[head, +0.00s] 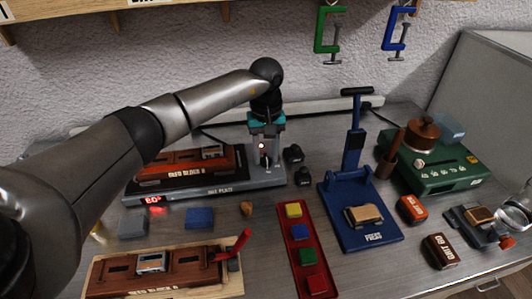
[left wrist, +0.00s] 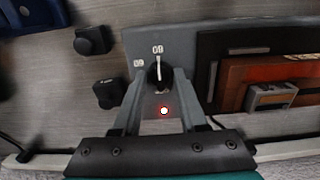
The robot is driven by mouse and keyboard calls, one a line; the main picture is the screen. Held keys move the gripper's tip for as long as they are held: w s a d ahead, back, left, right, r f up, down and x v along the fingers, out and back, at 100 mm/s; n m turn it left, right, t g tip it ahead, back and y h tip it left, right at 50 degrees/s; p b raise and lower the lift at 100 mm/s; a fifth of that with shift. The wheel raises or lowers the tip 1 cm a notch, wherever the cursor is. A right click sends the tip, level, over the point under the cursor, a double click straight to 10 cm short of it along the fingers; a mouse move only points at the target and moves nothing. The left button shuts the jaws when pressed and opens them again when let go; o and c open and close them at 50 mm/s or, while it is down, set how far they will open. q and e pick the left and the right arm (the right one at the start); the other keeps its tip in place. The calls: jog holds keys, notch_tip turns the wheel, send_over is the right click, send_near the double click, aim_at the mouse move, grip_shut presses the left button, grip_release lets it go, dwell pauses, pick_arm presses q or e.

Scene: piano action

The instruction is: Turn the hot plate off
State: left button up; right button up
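The hot plate (head: 222,190) is a grey slab at the back left with a red lit readout (head: 155,199) that seems to show 60. A dark wooden block with orange-brown parts lies on it. My left gripper (head: 266,158) points down over its right end. In the left wrist view, the black knob (left wrist: 158,76) has a white pointer aimed at the upper label, too small to read surely. My left gripper (left wrist: 159,85) has a finger on each side of the knob, with gaps showing.
Two small black objects (head: 293,154) stand close right of the hot plate. A blue press (head: 362,225), a red tray (head: 296,240) and a green device (head: 430,170) are farther right. A second wooden block (head: 190,262) lies in front.

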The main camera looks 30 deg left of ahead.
pick_arm(q)
grip_shut()
